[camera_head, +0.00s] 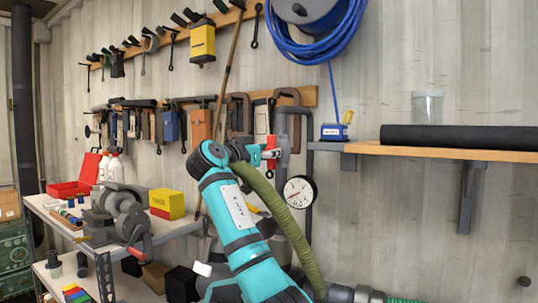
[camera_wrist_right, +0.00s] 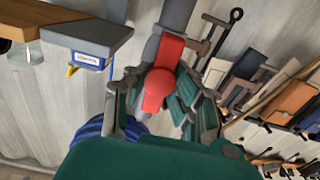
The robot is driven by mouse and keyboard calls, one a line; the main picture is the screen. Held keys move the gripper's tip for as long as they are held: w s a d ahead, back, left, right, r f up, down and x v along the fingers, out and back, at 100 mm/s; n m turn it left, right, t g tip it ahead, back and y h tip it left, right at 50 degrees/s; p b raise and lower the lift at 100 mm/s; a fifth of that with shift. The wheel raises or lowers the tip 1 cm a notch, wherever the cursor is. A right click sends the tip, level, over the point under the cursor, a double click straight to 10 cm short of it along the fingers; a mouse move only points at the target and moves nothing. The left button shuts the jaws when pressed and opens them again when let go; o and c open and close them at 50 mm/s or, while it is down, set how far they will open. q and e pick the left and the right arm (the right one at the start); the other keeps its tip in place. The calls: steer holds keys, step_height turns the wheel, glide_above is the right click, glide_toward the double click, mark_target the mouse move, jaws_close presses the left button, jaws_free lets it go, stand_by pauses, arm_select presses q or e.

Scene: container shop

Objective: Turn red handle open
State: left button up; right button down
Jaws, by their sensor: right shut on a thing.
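The red handle (camera_head: 271,153) sits on a grey pipe (camera_head: 282,128) on the wall, in the middle of the head view. In the right wrist view the red handle (camera_wrist_right: 163,75) lies between the fingers of my right gripper (camera_wrist_right: 160,98). The right gripper is shut on the handle. In the head view my teal right arm reaches up from the bottom, and its gripper (camera_head: 255,154) meets the handle from the left. The handle's far side is partly hidden by the fingers. My left gripper is in neither view.
A pressure gauge (camera_head: 299,192) hangs just below the handle. A wooden shelf (camera_head: 450,153) with a black roll (camera_head: 460,137) juts out at the right. A cluttered workbench (camera_head: 180,226) stands at the left, under hanging tools. A green hose (camera_head: 285,215) runs beside the arm.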

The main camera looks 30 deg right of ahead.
steer(key=shift+f, duration=0.15)
stand_by(0.4)
steer(key=c, duration=1.2)
jaws_free()
steer(key=shift+o, duration=0.2)
step_height(320, 180, up, 10)
steer(key=shift+w+r, duration=0.1)
